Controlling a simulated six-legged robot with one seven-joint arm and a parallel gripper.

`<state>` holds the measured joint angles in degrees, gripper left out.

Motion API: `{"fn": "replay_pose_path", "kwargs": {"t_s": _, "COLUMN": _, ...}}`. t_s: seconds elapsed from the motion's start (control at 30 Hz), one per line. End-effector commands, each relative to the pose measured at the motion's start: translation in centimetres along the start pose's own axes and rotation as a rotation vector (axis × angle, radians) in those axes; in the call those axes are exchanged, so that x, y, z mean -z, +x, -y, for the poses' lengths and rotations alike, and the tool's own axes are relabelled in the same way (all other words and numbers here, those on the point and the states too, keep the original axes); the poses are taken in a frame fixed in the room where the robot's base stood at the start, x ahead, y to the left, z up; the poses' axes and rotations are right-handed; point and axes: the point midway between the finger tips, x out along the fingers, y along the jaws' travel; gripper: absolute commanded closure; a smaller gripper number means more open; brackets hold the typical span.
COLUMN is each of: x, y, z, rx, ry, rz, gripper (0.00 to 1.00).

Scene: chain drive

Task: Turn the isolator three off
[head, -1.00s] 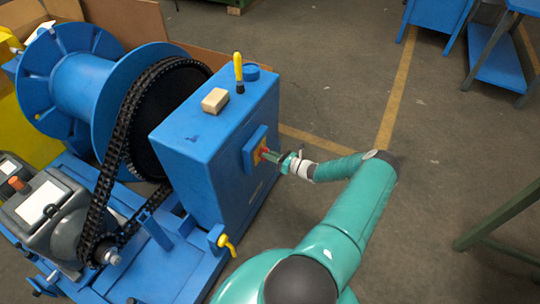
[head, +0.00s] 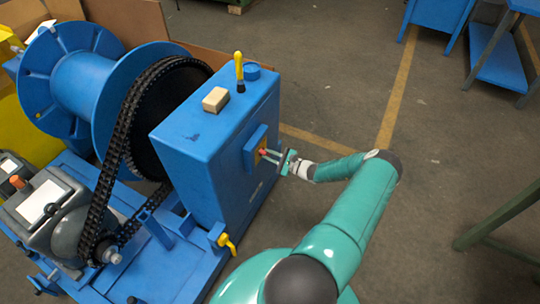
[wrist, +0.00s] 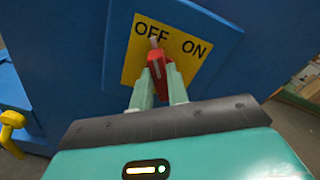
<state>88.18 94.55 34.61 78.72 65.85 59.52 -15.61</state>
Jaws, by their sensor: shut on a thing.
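The isolator is a red handle (wrist: 155,62) on a yellow plate (wrist: 188,66) marked OFF and ON, on the side of a blue cabinet (head: 205,165). In the wrist view the handle's tip points up at the OFF lettering, away from ON. My gripper (wrist: 158,80) is shut on the red handle, with one finger on each side of it. In the head view my gripper (head: 268,154) reaches the cabinet's right face from the right, and the red handle (head: 262,151) shows only as a small spot. No number on the isolator can be read.
A yellow lever (head: 228,244) sticks out low on the frame. A chain (head: 122,130) and a blue drum (head: 85,85) are at left. Floor right of the cabinet is open.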

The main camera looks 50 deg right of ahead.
Motion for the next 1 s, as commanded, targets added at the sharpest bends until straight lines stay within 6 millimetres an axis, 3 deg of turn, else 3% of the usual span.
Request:
{"fn": "replay_pose_path", "kwargs": {"t_s": 0.4, "x": 0.11, "y": -0.15, "z": -0.14, "rx": 0.0, "ry": -0.193, "rz": -0.002, "gripper": 1.0}}
{"fn": "replay_pose_path", "kwargs": {"t_s": 0.93, "x": 0.13, "y": -0.16, "z": -0.15, "rx": -0.001, "ry": -0.218, "rz": -0.003, "gripper": 1.0}}
{"fn": "replay_pose_path", "kwargs": {"t_s": 0.97, "x": 0.13, "y": -0.16, "z": -0.15, "rx": -0.001, "ry": -0.218, "rz": -0.003, "gripper": 0.78}}
{"fn": "replay_pose_path", "kwargs": {"t_s": 1.0, "x": 0.12, "y": -0.16, "z": -0.15, "rx": -0.001, "ry": -0.218, "rz": -0.003, "gripper": 0.7}}
